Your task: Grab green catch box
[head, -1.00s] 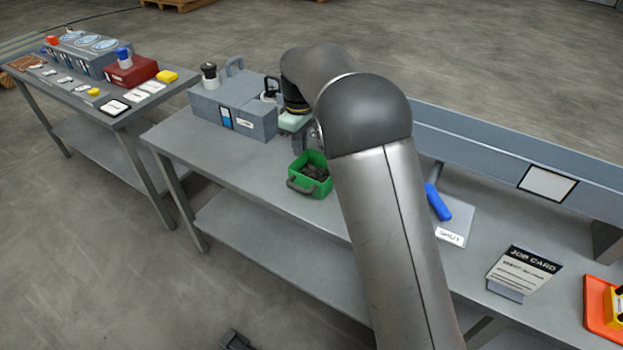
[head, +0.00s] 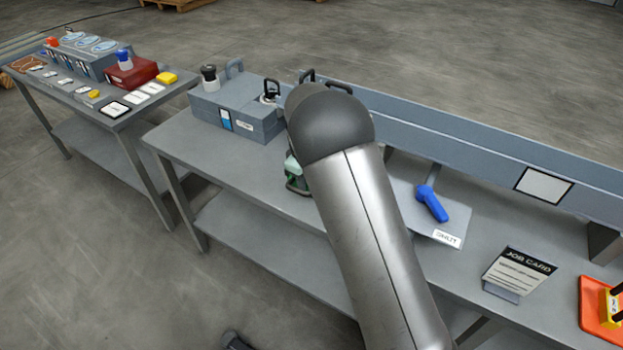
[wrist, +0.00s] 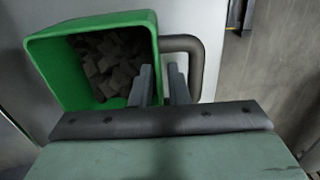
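The green catch box (wrist: 90,24) fills the upper left of the wrist view, with dark chunks inside. Its dark grey loop handle (wrist: 196,55) sticks out from the side at the right. My gripper (wrist: 162,80) is at the handle side of the box, its two fingers apart with a narrow gap. The left finger overlaps the box's edge in the picture, and the right finger shows within the handle loop. No grip on the handle is visible. In the head view my arm hides most of the box and gripper.
A grey-blue case (head: 235,108) stands behind on the bench. A blue-handled scraper (head: 432,203), a job card (head: 518,272) and an orange tray (head: 598,310) lie to the right. A long grey-blue trough (head: 470,150) runs along the bench's back.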

